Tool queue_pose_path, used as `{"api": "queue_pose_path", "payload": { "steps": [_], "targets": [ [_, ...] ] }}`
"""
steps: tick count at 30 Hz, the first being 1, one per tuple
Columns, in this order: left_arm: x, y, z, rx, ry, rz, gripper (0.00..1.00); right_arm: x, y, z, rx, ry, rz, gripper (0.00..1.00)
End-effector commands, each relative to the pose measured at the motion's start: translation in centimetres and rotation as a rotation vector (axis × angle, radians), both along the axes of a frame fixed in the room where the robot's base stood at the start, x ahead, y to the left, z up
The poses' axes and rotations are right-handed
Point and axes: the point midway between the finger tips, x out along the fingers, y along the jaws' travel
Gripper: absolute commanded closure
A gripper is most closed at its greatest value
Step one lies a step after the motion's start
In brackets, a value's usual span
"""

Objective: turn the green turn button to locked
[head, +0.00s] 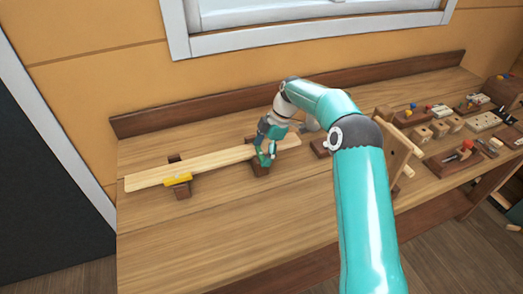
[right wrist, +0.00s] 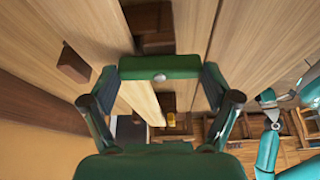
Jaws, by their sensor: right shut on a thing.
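The green turn button (right wrist: 160,67) shows in the right wrist view as a dark green bar with a pale screw head at its middle. My right gripper (right wrist: 158,82) is shut on it, one finger at each end. In the head view my right gripper (head: 266,157) is at the right-hand dark block (head: 260,170), beside the pale wooden strip (head: 215,162), and largely covers the button. I cannot tell whether the button lies across the strip. My left gripper is not in view.
A yellow turn button (head: 178,179) sits on the left-hand dark block (head: 182,191) by the strip. An upright wooden board (head: 402,153) with pegs stands right of my right arm. Trays of small parts lie further right. The bench (head: 225,235) in front is clear.

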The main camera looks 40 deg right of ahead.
Motion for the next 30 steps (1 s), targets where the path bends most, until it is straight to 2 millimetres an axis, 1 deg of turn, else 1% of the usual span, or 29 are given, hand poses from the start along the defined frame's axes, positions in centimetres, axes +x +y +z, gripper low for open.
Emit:
{"api": "queue_pose_path", "payload": {
  "steps": [1, 8, 22, 23, 24, 30],
  "targets": [
    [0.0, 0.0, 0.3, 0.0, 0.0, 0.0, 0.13, 0.24, -0.1, 0.28, -0.003, -0.009, 0.019, 0.47],
    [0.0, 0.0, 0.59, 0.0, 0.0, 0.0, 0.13, 0.24, -0.15, 0.23, -0.005, -0.009, 0.084, 0.47],
    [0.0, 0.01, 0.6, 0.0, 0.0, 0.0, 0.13, 0.28, -0.21, 0.26, -0.007, -0.012, 0.097, 0.47],
    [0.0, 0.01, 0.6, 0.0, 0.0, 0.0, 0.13, 0.28, -0.21, 0.26, -0.007, -0.012, 0.098, 0.08],
    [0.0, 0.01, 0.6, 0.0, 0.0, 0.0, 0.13, 0.27, -0.2, 0.26, -0.007, -0.012, 0.097, 0.01],
    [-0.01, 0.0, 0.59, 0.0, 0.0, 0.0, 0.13, 0.18, -0.12, 0.15, -0.004, -0.007, 0.097, 0.0]
  ]
}}
